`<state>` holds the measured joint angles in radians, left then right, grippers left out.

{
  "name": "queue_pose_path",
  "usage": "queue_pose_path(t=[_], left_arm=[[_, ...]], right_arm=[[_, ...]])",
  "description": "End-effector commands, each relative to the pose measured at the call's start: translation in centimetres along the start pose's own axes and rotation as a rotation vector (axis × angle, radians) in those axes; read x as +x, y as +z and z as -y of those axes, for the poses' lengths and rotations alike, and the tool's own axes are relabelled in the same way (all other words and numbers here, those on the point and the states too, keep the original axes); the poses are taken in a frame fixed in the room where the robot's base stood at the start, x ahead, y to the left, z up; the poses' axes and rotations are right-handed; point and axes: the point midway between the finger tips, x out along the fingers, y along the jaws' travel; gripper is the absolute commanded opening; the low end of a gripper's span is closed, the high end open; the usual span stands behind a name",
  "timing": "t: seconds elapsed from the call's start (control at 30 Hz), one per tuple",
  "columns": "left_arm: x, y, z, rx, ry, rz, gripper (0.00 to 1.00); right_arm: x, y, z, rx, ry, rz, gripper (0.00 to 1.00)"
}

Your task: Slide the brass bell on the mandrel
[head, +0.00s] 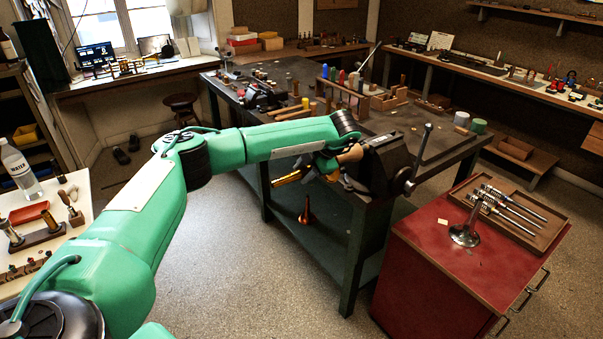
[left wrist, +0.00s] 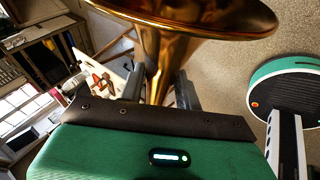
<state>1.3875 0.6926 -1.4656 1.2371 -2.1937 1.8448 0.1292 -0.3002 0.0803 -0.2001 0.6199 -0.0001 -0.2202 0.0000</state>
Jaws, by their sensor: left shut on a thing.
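The brass bell shows large in the left wrist view (left wrist: 205,15), its wide flare across the top and its narrow neck between my fingers. My left gripper (left wrist: 159,88) is shut on that neck. In the head view my left gripper (head: 327,165) is at the workbench's near edge, beside the vise (head: 390,165). A gold part of the bell (head: 289,179) sticks out to the left below my arm. A pale tapered piece (head: 350,154), perhaps the mandrel, points left from the vise. Whether bell and mandrel touch is hidden. My right gripper is not in view.
The dark workbench (head: 440,130) carries tools and wooden blocks behind the vise. A red cabinet (head: 430,250) with a wooden tray of metal rods (head: 540,228) stands at right. A copper-coloured cone (head: 306,211) is on the bench's lower shelf. The floor in front is clear.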

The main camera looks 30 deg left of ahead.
Motion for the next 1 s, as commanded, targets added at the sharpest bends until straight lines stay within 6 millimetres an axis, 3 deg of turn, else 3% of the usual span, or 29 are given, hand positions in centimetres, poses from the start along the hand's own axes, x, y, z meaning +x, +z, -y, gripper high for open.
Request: queue_pose_path(t=[0.7, 1.0], left_arm=[[-0.8, 2.8, -0.1, 0.001, 0.001, 0.001, 0.00], [-0.8, 2.8, -0.1, 0.000, 0.000, 0.001, 0.00]], right_arm=[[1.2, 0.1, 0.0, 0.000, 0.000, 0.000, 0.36], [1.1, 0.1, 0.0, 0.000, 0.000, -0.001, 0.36]])
